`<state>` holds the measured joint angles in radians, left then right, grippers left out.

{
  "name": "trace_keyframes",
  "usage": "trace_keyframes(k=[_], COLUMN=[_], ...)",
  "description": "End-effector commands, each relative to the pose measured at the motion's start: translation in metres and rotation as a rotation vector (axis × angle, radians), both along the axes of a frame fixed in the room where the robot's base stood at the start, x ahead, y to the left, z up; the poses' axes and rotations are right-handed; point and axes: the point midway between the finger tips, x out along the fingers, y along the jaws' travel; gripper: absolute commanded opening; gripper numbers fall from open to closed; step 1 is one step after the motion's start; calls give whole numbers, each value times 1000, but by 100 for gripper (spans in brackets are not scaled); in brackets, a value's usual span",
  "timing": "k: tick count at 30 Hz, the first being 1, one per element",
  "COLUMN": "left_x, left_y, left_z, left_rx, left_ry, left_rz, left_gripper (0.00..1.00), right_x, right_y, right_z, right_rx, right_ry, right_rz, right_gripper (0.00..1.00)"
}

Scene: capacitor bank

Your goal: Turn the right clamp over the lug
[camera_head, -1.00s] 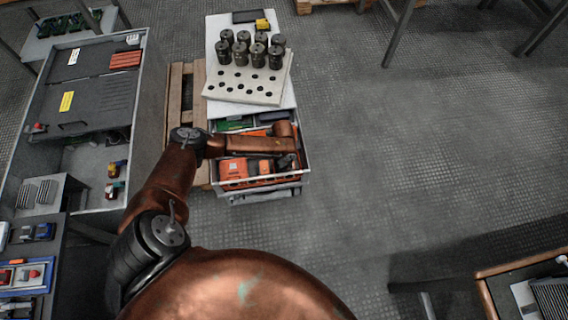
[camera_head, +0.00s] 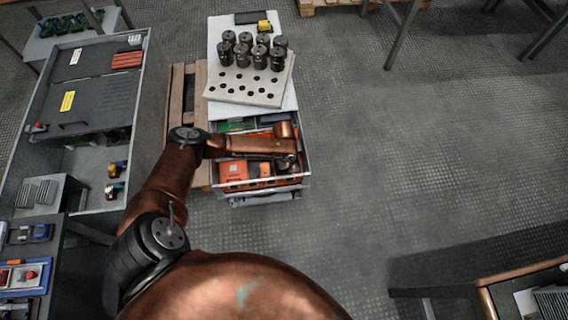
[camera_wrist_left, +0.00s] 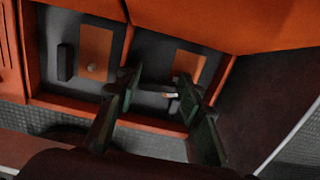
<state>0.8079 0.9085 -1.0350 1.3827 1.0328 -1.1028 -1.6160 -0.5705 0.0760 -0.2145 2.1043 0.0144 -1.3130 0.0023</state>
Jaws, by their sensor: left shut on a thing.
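In the left wrist view, an orange-framed dark panel holds two copper-coloured lugs, a left one (camera_wrist_left: 95,52) and a right one (camera_wrist_left: 188,65). The left clamp (camera_wrist_left: 65,62) is a dark bar standing beside the left lug. The right clamp (camera_wrist_left: 150,87) is a dark bar lying crosswise by the near edge of the right lug. The fingers of my left gripper (camera_wrist_left: 160,98) are on either side of it and shut on it; they hide its ends. In the head view my left gripper (camera_head: 288,162) is small over the orange unit (camera_head: 232,171). My right gripper is not in view.
A white board (camera_head: 245,90) with several dark capacitors (camera_head: 243,50) and rows of holes lies behind the orange unit on the same cart. A grey cabinet (camera_head: 95,95) stands at the left, beside a wooden pallet (camera_head: 177,95).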

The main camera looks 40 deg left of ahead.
Motion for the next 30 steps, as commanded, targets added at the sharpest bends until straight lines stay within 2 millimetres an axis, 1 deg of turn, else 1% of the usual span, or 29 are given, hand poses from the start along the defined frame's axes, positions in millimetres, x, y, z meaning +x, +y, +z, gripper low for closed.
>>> trace_keyframes(k=[1, 11, 21, 29, 30], left_x=[-16, -17, -17, -17, -16], left_y=[-16, -16, -16, -16, -16], left_z=[-9, -9, -9, -9, -9], left_rx=[-22, -22, -22, -22, -22], left_ry=[36, 36, 36, 36, 36], left_rz=[-16, -15, -15, -15, -15], left_gripper=[11, 11, 11, 11, 36], right_x=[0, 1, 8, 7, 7], right_y=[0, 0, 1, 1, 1], right_z=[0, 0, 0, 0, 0], right_rx=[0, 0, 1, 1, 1], right_ry=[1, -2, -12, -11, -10], right_rz=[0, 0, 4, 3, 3], right_gripper=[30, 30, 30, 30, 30])
